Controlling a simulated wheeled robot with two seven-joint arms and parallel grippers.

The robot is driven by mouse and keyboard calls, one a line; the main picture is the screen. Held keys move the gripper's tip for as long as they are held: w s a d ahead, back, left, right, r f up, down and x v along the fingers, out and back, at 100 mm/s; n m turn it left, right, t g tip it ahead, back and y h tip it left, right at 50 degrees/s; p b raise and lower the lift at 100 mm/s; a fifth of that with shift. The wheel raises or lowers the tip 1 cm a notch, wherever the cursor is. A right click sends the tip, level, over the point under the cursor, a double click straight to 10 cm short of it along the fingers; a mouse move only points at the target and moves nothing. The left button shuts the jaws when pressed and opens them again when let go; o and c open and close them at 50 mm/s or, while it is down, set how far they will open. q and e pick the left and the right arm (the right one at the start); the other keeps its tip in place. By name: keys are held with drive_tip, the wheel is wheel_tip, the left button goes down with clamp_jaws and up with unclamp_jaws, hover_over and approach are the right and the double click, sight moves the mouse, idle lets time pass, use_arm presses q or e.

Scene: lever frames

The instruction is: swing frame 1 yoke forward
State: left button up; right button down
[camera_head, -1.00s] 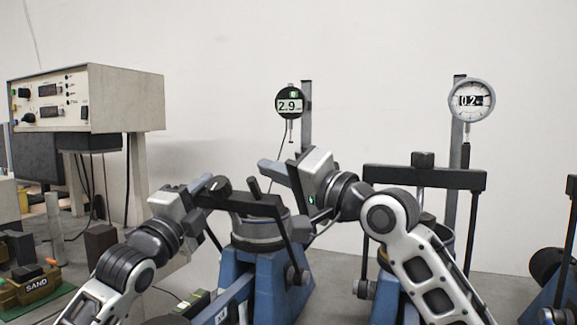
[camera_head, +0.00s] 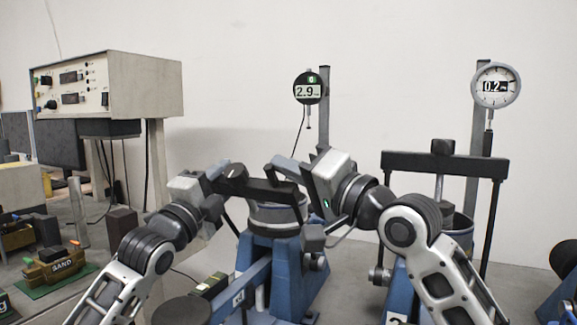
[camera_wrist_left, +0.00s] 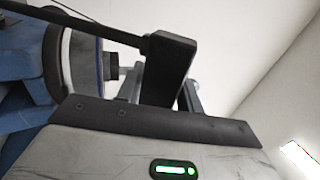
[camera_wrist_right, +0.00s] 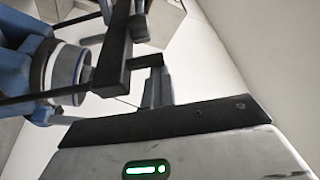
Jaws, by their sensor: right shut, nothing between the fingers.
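Frame 1 is the blue stand (camera_head: 262,272) with the digital dial gauge (camera_head: 308,88) behind it, reading about 2.9. My right gripper (camera_head: 288,168) is shut and empty by the bar's right part; contact is unclear. The right wrist view shows the yoke (camera_wrist_right: 116,50) beside its finger.
Frame 2 (camera_head: 400,300), with a raised black yoke (camera_head: 445,164) and a round dial (camera_head: 495,86), stands close on the right. An instrument box (camera_head: 115,85) is at left. A dark round part (camera_head: 565,258) is at the right edge.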

use_arm(q)
drive_tip(key=o, duration=0.3)
drive_tip(key=shift+r, duration=0.45)
drive_tip(key=shift+a+f, duration=0.1)
drive_tip(key=shift+f, duration=0.05)
use_arm(e)
drive_tip(key=shift+s+a+f+g, duration=0.25)
drive_tip(key=shift+a+g, duration=0.05)
drive_tip(key=shift+a, duration=0.15)
drive_tip(key=shift+d, duration=0.1)
